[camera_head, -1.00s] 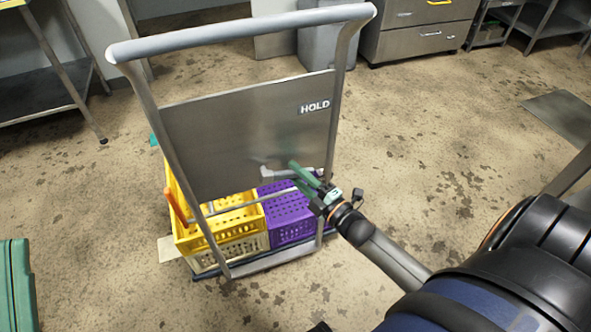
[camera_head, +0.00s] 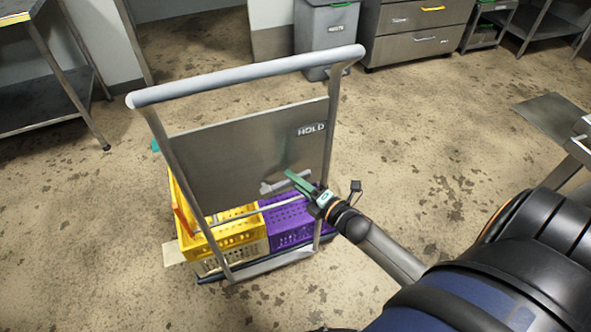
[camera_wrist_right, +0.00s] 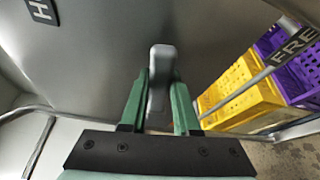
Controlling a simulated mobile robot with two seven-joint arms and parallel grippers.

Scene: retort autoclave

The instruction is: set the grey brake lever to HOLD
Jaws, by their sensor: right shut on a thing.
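The grey brake lever (camera_wrist_right: 160,78) stands between the green fingers of my right gripper (camera_wrist_right: 161,90) in the right wrist view. In the head view the grey lever (camera_head: 270,187) shows in part against the lower panel, at the fingertips. My right gripper (camera_head: 289,176) is shut on it. The steel panel (camera_head: 235,150) of the cart carries a HOLD label (camera_head: 311,130) at its upper right, above the gripper. A partly cut-off FREE label (camera_wrist_right: 295,44) shows at the right of the wrist view. The lever is between these labels. My left gripper is not in view.
A yellow crate (camera_head: 235,232) and a purple crate (camera_head: 289,222) sit on the cart below the panel. The cart's grey push handle (camera_head: 245,77) is above. A steel table (camera_head: 62,93) stands at the left. The floor right of the cart is clear.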

